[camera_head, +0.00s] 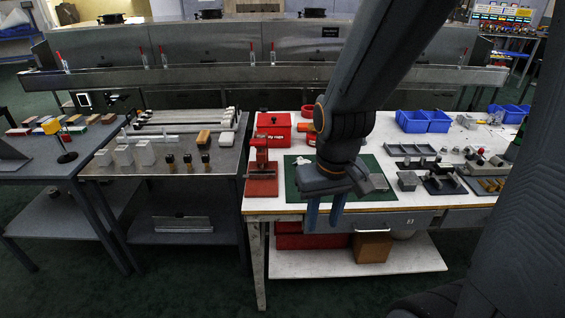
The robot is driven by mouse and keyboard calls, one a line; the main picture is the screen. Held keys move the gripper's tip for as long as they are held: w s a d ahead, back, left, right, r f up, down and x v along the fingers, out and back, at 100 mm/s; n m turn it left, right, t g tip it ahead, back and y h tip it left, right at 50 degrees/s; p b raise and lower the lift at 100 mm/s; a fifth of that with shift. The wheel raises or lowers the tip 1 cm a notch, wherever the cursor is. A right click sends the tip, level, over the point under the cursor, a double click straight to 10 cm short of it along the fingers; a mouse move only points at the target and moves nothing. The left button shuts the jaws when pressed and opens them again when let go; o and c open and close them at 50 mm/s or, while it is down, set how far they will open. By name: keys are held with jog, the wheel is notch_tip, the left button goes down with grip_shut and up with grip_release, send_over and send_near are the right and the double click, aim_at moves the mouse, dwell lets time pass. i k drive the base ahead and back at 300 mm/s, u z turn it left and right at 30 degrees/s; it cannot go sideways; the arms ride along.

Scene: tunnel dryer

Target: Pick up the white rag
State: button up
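A small pale, crumpled-looking piece (303,160) lies on the green mat (295,184) on the white-topped table, left of my arm. It may be the white rag, but it is too small to be sure. My gripper (324,212) points down near the table's front edge, in front of the mat. Its two fingers stand apart with a pale gap between them, and I see nothing held. My arm hides part of the mat behind it. A flat grey object (378,182) lies on the mat, right of the gripper.
A red box (274,125) and a red press-like tool (262,178) stand left of the mat. Blue bins (425,121) stand at the back right, with metal parts and fixtures in front. A grey table (200,159) with blocks stands to the left.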

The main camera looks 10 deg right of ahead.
aim_at(300, 161)
jog(key=u, duration=0.1)
jog(key=i, duration=1)
jog(key=z, duration=0.5)
